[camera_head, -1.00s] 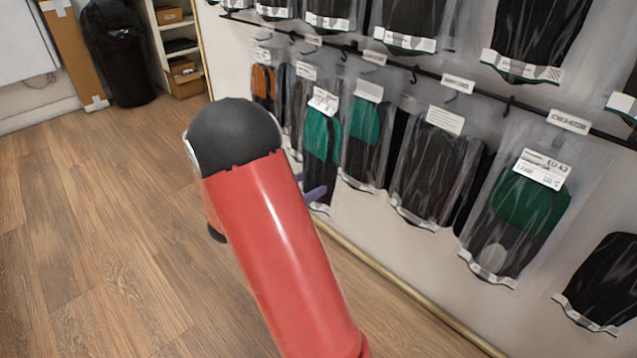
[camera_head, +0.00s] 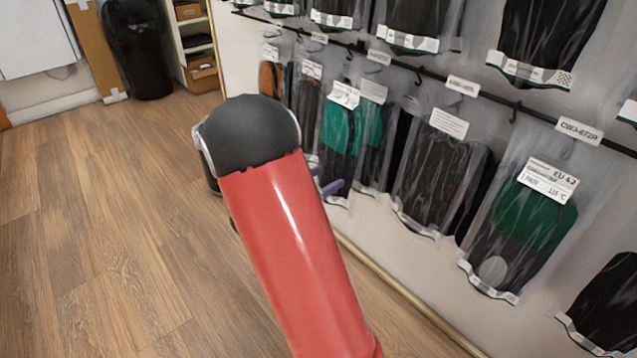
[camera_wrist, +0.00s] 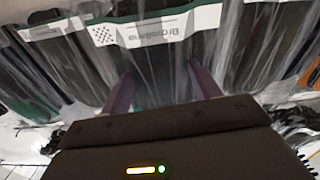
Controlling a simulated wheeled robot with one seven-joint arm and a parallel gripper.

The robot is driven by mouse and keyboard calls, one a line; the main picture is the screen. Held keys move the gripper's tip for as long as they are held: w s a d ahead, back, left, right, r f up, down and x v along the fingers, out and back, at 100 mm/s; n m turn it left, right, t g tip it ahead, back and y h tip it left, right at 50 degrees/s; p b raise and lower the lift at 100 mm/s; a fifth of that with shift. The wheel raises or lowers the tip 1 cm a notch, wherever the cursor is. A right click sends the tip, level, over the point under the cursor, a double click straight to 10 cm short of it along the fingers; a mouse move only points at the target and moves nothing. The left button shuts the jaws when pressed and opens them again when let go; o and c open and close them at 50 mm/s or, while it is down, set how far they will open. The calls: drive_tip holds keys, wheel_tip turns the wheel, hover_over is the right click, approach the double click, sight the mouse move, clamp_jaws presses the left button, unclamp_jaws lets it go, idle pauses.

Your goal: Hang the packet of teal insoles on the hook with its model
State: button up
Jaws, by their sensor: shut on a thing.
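The packet of teal insoles (camera_head: 338,135), clear with a teal upper part, dark lower part and white label, hangs upright in my gripper by the wall display. My gripper's purple fingers (camera_head: 332,188) show at its lower part; the red arm hides the rest. In the wrist view, fingers stand either side of a dark packet part (camera_wrist: 158,88) with a white printed strip (camera_wrist: 155,28). Another teal packet (camera_head: 372,135) hangs just behind and right, partly covered. A larger teal packet (camera_head: 530,220) hangs further right. I cannot tell whether the held packet touches a hook.
A black rail (camera_head: 400,62) with hooks and white tags runs along the wall. A black packet (camera_head: 440,175) and an orange-dark packet (camera_head: 271,80) hang beside the teal ones. An upper row of black packets (camera_head: 415,20) hangs above. Wooden floor (camera_head: 110,220) is clear at left.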

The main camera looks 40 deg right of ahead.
drive_tip(key=shift+w+d+f+b, duration=0.1)
drive_tip(key=shift+d+f+b, duration=0.15)
drive_tip(key=shift+d, duration=0.85)
drive_tip(key=shift+w+d+f+b, duration=0.1)
drive_tip(key=shift+d+f+b, duration=0.15)
drive_tip(key=shift+d, duration=0.85)
drive_tip(key=shift+w+d+f+b, duration=0.15)
drive_tip(key=shift+d+b, duration=0.2)
drive_tip(key=shift+d, duration=0.75)
drive_tip(key=shift+s+f, duration=0.1)
drive_tip(key=o, duration=1.1)
